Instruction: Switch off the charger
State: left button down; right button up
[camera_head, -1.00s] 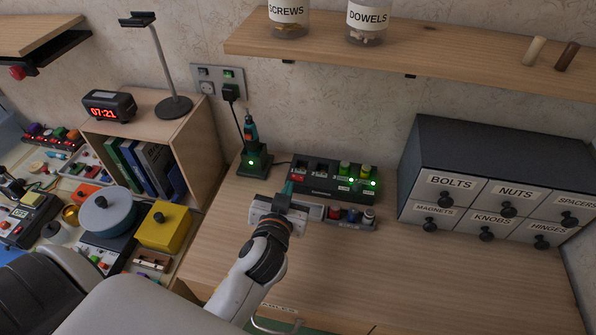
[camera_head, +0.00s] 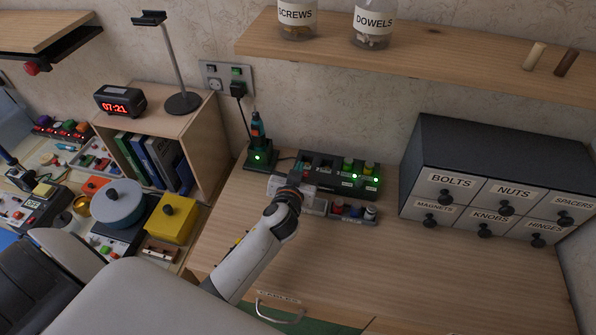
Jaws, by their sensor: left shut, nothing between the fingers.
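The charger (camera_head: 366,169) is a long black unit at the back of the wooden worktop. Batteries with green tops sit in its right bays, and green lights glow on its right front. My left gripper (camera_head: 297,178) is at the charger's left front corner, pointing away from me, shut and empty. It hides that corner, including the red switch area. I cannot tell whether the fingers touch the switch. The right gripper is not in view.
A green-lit tool stand (camera_head: 259,158) is left of the charger, below a wall socket panel (camera_head: 215,72). A small tray (camera_head: 345,218) lies in front. A drawer cabinet (camera_head: 409,178) stands right, under a shelf (camera_head: 430,62). The front worktop is clear.

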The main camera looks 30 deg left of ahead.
pick_arm(q)
jog(key=shift+s+a+f, duration=0.1)
jog(key=shift+f, duration=0.6)
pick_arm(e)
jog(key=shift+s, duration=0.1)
pick_arm(q)
jog(key=shift+f+n+b, duration=0.3)
jog(key=shift+f+b, duration=0.2)
jog(key=shift+b, duration=0.15)
jog(key=shift+r, duration=0.15)
jog(key=s+d+r+p, duration=0.1)
jog(key=s+r, duration=0.5)
jog(key=s, duration=0.3)
jog(key=shift+s+d+r, duration=0.25)
jog(key=shift+s, duration=0.05)
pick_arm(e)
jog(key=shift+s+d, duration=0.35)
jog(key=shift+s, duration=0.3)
